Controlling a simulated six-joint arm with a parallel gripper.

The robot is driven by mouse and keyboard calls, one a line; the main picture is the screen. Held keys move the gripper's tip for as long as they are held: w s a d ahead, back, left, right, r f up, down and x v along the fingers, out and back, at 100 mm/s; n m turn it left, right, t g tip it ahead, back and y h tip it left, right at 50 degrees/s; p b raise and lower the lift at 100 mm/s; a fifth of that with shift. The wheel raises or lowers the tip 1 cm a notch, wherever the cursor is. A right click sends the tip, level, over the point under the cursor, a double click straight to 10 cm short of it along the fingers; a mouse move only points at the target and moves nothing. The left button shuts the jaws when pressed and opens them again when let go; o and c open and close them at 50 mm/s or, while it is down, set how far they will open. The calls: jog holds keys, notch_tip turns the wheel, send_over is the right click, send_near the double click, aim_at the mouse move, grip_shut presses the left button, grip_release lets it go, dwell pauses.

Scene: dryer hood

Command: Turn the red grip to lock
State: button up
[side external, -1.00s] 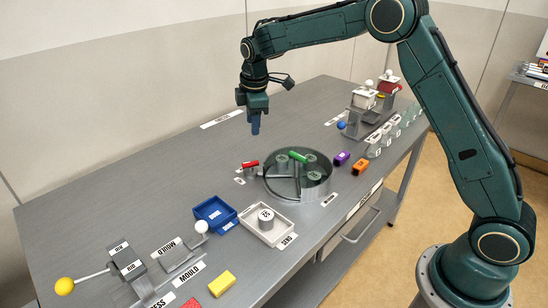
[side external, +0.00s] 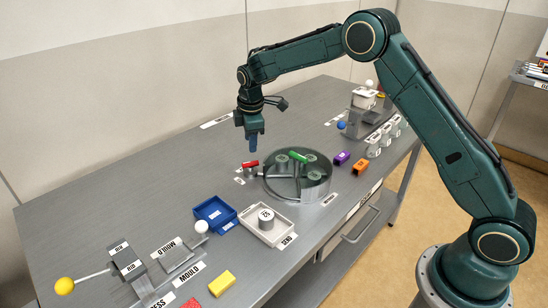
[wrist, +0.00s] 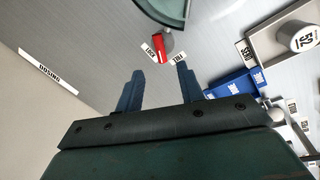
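The red grip (side external: 250,164) is a short bar on top of a small grey post, just left of the round glass-topped hood. In the wrist view the red grip (wrist: 158,48) lies beyond the fingertips, roughly in line with the gap between them, nearer one of its two small white labels. My gripper (side external: 253,149) points down above the red grip, apart from it. In the wrist view its two blue fingers (wrist: 160,71) are spread, with nothing between them.
A blue tray (side external: 214,213) and a white tray (side external: 248,224) holding a grey weight lie in front. The tabletop behind and left is clear.

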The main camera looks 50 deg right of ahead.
aim_at(251, 163)
jog(key=f, duration=0.2)
jog(key=w+f, duration=0.1)
jog(key=f, duration=0.5)
jog(key=shift+w+d+f, duration=0.2)
jog(key=shift+d+f, duration=0.05)
jog(key=shift+d, duration=0.15)
grip_shut()
